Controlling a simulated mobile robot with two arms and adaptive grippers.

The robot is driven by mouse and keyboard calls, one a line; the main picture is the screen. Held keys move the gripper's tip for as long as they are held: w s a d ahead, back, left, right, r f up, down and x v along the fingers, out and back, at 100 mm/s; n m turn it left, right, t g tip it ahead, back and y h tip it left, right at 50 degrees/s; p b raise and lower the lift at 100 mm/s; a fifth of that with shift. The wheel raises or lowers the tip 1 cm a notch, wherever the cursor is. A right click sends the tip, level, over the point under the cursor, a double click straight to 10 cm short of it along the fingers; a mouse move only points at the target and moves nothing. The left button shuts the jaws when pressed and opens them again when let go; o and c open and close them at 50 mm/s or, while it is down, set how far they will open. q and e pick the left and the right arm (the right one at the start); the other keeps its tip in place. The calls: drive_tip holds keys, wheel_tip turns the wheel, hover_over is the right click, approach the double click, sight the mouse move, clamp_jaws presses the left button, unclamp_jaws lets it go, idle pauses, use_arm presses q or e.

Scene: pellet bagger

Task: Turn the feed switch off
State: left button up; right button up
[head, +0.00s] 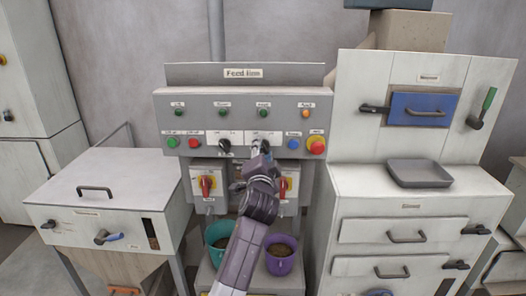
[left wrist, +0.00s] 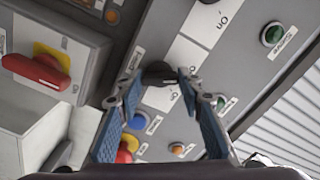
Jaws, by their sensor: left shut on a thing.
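The feed line control panel (head: 243,103) stands in the middle of the head view. Its lower row has two black rotary switches among the buttons. The left switch (head: 224,145) is uncovered; the right one is mostly hidden behind my left gripper (head: 260,149). In the left wrist view this black switch knob (left wrist: 160,72) sits between the fingertips of my left gripper, which is shut on it. "ON" lettering shows on the white plates nearby, but I cannot read which switch is the feed one. My right gripper is not in view.
A red emergency button (head: 316,144) and a blue button (head: 293,144) sit right of the held knob. Red-handled isolators (head: 207,186) are below. Teal (head: 217,236) and purple (head: 281,262) buckets stand under the panel. Cabinets flank both sides.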

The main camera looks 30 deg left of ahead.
use_arm(q)
drive_tip(key=o, duration=1.2)
drive_tip(key=shift+c, duration=0.2)
drive_tip(key=v, duration=1.2)
drive_tip(key=shift+f, duration=0.1)
